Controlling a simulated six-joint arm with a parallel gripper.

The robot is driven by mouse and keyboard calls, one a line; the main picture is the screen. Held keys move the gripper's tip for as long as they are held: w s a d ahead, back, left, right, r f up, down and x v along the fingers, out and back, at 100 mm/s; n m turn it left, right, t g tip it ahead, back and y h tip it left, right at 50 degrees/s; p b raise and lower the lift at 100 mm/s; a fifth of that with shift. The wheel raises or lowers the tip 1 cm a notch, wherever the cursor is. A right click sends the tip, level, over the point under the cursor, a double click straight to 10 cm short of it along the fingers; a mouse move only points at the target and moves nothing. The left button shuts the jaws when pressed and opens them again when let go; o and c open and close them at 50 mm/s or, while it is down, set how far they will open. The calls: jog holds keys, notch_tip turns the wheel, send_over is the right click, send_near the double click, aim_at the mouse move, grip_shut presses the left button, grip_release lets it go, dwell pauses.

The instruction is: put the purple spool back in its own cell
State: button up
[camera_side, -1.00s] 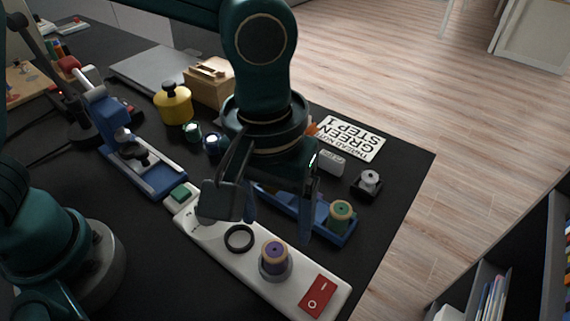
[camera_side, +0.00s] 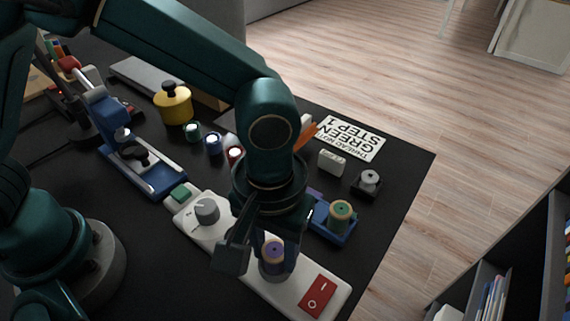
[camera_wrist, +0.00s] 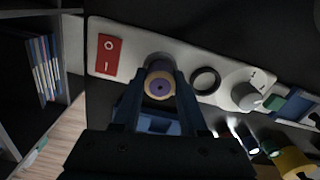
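The purple spool (camera_side: 273,254) stands upright on a round grey seat on the white panel (camera_side: 302,270). It also shows from above in the wrist view (camera_wrist: 159,86). My gripper (camera_side: 275,252) points down with its fingers on either side of the spool. The gap beside the spool looks very small, and I cannot tell whether the fingers touch it. The blue spool tray (camera_side: 336,235) lies just behind the panel, partly hidden by my gripper. A green spool (camera_side: 340,214) stands at its right end; the other cells are mostly hidden.
The panel bears a red switch (camera_side: 318,296) and a grey knob (camera_side: 207,210); a black ring (camera_wrist: 206,81) shows in the wrist view.

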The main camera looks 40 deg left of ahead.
grip_shut()
jog(key=shift+r, duration=0.15)
